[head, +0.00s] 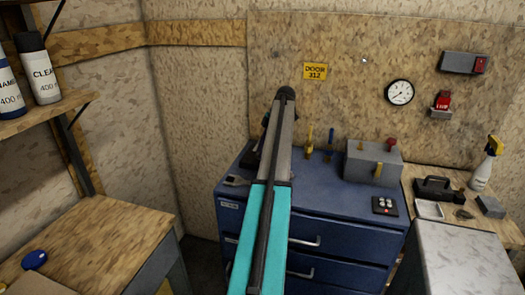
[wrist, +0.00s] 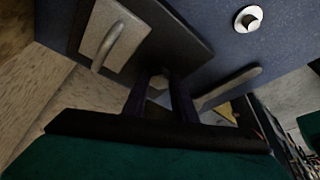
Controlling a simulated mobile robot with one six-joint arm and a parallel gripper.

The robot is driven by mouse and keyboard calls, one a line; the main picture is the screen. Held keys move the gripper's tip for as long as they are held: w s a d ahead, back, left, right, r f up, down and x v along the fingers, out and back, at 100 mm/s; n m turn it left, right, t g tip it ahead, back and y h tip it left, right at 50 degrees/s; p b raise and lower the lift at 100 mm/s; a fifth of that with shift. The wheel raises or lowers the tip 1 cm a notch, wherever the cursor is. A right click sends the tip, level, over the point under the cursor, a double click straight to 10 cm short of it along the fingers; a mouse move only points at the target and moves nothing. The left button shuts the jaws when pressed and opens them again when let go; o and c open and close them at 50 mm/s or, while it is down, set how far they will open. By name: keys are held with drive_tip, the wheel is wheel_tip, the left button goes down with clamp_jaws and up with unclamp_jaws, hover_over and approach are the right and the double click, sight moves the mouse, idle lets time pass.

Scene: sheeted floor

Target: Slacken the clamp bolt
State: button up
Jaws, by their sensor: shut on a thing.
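In the wrist view, the two dark fingers of my gripper (wrist: 159,92) are shut on a small pale bolt head (wrist: 158,82), which I take to be the clamp bolt. The bolt head sits between the fingertips, beside a dark plate (wrist: 190,40) on the blue surface. A grey block with a raised, handle-like bar (wrist: 108,42) is on that plate, left of the fingers. In the head view, my arm covers the gripper and the bolt; only part of a dark fixture shows left of the arm, on the blue cabinet top.
A flat grey lever-like piece (wrist: 228,88) and a white round piece (wrist: 248,18) lie right of the fingers. The blue cabinet (head: 335,180) also carries a grey box with coloured levers (head: 372,163), upright yellow and blue-handled tools, and a dark button pad (head: 385,206).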

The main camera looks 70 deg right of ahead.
drive_tip(key=o, duration=1)
drive_tip(key=shift+o, duration=0.2)
